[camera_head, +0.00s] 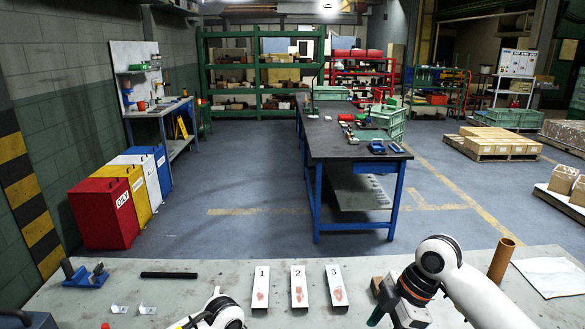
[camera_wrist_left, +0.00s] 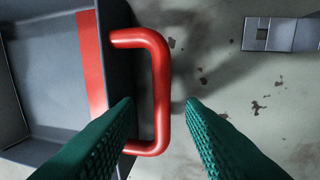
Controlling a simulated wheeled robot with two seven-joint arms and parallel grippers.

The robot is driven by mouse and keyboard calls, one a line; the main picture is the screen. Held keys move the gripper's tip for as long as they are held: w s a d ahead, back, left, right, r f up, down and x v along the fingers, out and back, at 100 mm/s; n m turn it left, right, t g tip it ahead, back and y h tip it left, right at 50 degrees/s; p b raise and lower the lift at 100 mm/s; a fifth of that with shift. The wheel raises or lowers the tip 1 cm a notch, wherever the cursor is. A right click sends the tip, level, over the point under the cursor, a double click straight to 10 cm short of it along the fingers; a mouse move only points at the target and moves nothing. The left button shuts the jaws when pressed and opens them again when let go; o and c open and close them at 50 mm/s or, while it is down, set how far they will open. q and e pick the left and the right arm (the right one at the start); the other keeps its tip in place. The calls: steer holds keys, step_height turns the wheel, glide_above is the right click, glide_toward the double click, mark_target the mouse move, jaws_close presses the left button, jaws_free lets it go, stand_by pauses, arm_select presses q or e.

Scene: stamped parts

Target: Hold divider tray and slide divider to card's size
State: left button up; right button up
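The divider tray (camera_wrist_left: 50,75) shows in the left wrist view as a grey box with a red strip and a red handle (camera_wrist_left: 160,80) on its right side. My left gripper (camera_wrist_left: 160,104) is open, its two green fingers on either side of the handle's long bar, with a gap on the right. I cannot make out the divider for certain. In the head view, white pieces marked 1 (camera_head: 261,290), 2 (camera_head: 298,287) and 3 (camera_head: 337,287) stand in a row on the bench. My right gripper (camera_head: 376,316) is at the bottom; only part of a green finger shows.
The grey bench top (camera_head: 200,277) holds a black bar (camera_head: 169,275), a blue tool (camera_head: 87,277), small metal brackets (camera_head: 118,309), a brown cylinder (camera_head: 501,260) and a white sheet (camera_head: 553,277). A metal plate (camera_wrist_left: 270,34) lies right of the tray in the wrist view.

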arm_select(q)
step_height(320, 180, up, 12)
steer(key=a, duration=0.2)
steer(key=shift+f, duration=0.15)
steer(key=shift+s+f, duration=0.1)
